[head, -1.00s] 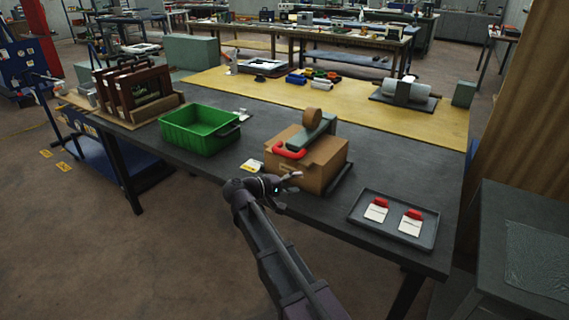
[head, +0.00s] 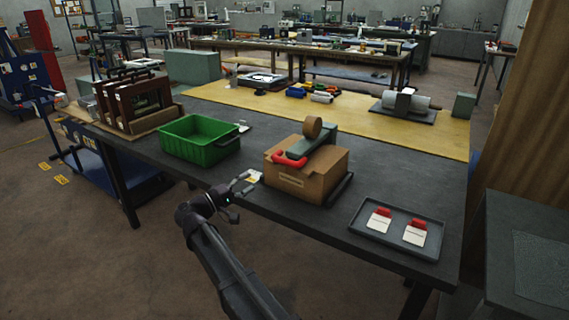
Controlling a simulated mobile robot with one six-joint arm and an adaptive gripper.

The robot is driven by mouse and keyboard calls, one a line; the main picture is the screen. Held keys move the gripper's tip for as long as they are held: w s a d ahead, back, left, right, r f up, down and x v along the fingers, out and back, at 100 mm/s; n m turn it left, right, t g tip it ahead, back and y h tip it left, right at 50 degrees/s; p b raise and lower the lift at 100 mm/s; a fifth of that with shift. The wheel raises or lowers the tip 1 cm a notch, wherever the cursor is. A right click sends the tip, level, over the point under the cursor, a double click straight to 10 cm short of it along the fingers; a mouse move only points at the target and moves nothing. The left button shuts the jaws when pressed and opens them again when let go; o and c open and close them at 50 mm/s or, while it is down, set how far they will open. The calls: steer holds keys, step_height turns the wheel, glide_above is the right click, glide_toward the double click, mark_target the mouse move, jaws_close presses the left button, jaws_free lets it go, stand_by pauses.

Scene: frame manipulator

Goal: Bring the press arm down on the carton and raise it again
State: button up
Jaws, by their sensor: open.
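The cardboard carton (head: 305,178) stands on the dark table, right of the middle. The grey-green press arm (head: 314,140) lies over its top, with a red handle (head: 289,159) at the near left end and a brown roll (head: 312,127) on it. I cannot tell whether the arm touches the carton. My gripper (head: 243,189) is open and empty at the table's front edge, left of the carton and apart from the handle. The press base is mostly hidden behind the carton.
A green bin (head: 199,151) stands left of the carton. A grey tray (head: 372,236) with two red-topped white cards lies to the right. The dark tabletop between bin and carton is mostly clear.

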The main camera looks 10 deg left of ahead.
mark_target(285, 162)
steer(key=p+x, duration=0.2)
steer(key=x, duration=1.1)
steer(key=shift+w+d+r, duration=0.15)
steer(key=shift+w+d, duration=0.05)
steer(key=shift+d, duration=0.05)
jaws_close()
